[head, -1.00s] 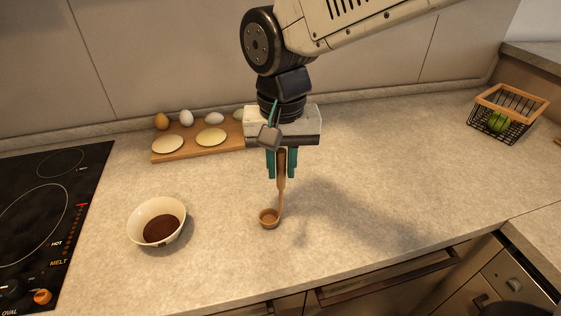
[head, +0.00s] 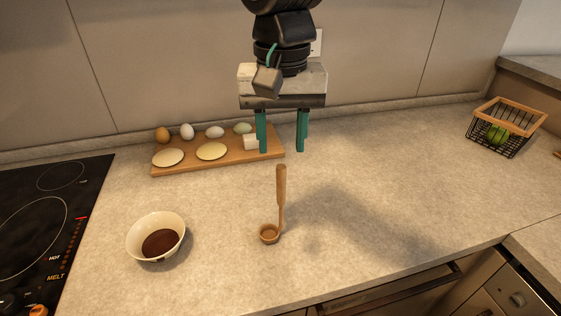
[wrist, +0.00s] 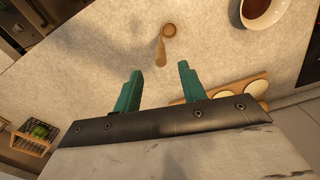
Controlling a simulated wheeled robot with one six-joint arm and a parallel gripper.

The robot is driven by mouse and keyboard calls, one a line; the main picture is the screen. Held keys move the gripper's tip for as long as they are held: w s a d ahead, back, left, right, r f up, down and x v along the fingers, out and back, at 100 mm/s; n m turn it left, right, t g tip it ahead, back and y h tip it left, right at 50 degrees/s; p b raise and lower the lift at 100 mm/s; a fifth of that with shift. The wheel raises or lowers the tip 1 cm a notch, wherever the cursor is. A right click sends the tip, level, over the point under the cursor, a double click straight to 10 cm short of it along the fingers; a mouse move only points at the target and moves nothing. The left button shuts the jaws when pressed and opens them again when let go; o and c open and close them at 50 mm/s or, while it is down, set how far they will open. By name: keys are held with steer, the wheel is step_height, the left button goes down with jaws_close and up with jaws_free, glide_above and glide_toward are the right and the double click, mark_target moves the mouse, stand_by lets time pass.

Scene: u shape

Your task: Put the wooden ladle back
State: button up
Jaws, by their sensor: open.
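The wooden ladle (head: 281,190) stands upright on the counter in the head view, its cup (head: 269,234) down on the surface and its handle pointing up. My gripper (head: 282,148) is open and empty, with its green fingers apart above and behind the top of the handle. In the wrist view the ladle (wrist: 162,48) shows beyond the fingertips of my gripper (wrist: 160,75), clear of both fingers.
A white bowl (head: 134,238) with dark brown contents stands left of the ladle. A wooden board (head: 230,158) with eggs and pale round pieces lies behind. A black stovetop (head: 55,215) is at left, and a wire basket (head: 508,125) is at far right. The counter right of the ladle is clear.

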steer(key=shift+r, duration=1.65)
steer(key=s+d+f, duration=0.1)
steer(key=s+d, duration=0.1)
steer(key=d, duration=0.7)
steer(key=s+d+f, duration=0.2)
steer(key=d, duration=0.7)
steer(key=s+d+f+t, duration=0.1)
steer(key=s+d+f, duration=0.5)
steer(key=s+d, duration=0.2)
steer(key=shift+s+d+m, duration=0.15)
steer(key=shift+d+m, duration=0.1)
steer(key=shift+m, duration=0.05)
